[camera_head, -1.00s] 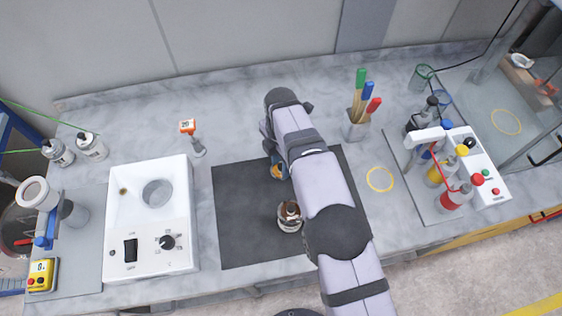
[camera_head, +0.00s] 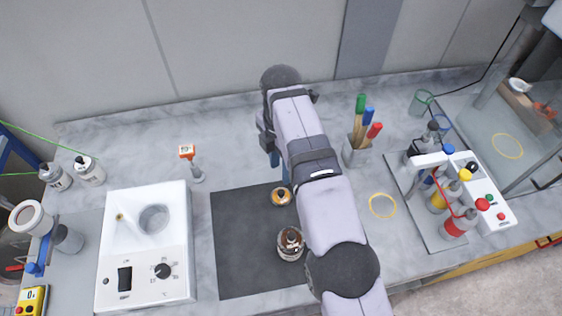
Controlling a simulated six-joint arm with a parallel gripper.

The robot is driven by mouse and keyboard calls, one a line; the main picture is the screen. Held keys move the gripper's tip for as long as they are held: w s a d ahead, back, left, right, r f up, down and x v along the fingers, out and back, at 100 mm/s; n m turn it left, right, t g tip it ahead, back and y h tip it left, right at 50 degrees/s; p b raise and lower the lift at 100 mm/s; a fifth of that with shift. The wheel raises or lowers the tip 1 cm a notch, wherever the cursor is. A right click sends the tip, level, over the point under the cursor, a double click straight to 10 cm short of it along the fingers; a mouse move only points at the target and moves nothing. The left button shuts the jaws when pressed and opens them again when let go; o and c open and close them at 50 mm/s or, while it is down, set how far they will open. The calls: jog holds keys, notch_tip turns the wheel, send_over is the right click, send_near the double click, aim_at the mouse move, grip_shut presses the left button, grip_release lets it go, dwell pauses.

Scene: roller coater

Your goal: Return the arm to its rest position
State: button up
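My arm (camera_head: 325,205) reaches from the bottom of the view over the dark mat (camera_head: 240,240) on the marble bench. My gripper (camera_head: 274,158) is mostly hidden behind the arm's wrist; only a bluish part shows, so its fingers cannot be judged. A small orange-topped round piece (camera_head: 280,196) lies on the mat just below the gripper, apart from it. A glass jar with a brown top (camera_head: 291,243) stands on the mat left of the arm.
A white heated bath with a dial (camera_head: 147,225) stands left of the mat. A tool holder with coloured handles (camera_head: 357,150) is close right of the arm. Several bottles (camera_head: 458,222) stand in a rack farther right. The back of the bench (camera_head: 230,120) is clear.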

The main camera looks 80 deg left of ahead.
jog(key=shift+r, duration=0.4)
